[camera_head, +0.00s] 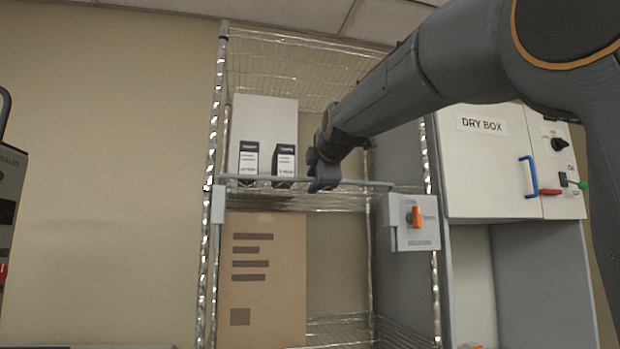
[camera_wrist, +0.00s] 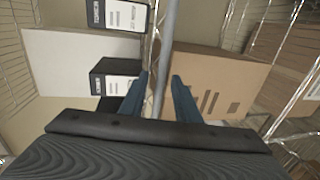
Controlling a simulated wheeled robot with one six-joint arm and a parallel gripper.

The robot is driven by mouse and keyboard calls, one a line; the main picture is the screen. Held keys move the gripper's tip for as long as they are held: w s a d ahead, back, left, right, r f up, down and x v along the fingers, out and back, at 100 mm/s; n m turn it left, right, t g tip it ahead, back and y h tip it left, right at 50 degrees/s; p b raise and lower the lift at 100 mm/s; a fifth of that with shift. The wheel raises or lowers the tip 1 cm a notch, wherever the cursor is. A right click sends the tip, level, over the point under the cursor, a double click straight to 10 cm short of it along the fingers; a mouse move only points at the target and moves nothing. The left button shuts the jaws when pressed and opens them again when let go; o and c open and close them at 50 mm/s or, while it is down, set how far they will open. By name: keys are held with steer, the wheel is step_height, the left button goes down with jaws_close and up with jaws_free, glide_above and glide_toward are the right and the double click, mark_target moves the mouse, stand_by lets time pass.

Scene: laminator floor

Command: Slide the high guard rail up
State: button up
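The high guard rail is a grey bar (camera_head: 358,182) running across the front of the wire rack, just above the shelf with the black boxes. My gripper (camera_head: 322,186) is at the middle of the rail. In the wrist view the rail (camera_wrist: 167,40) passes between the two blue fingers of my gripper (camera_wrist: 160,78). The fingers are apart, with a small gap visible on each side of the rail. At its right end the rail meets a grey bracket (camera_head: 418,236) with an orange knob (camera_head: 414,217). The left end meets a pale bracket (camera_head: 218,205) on the rack post.
Two black-and-white boxes (camera_head: 248,163) and a white panel stand on the shelf behind the rail. A large cardboard box (camera_head: 262,285) stands below. The dry box (camera_head: 485,170), with a blue handle (camera_head: 528,177), is on the right. Wire shelving (camera_head: 300,65) is above.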

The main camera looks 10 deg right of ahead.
steer(key=shift+w+f, duration=0.15)
steer(key=shift+w, duration=0.45)
jaws_close()
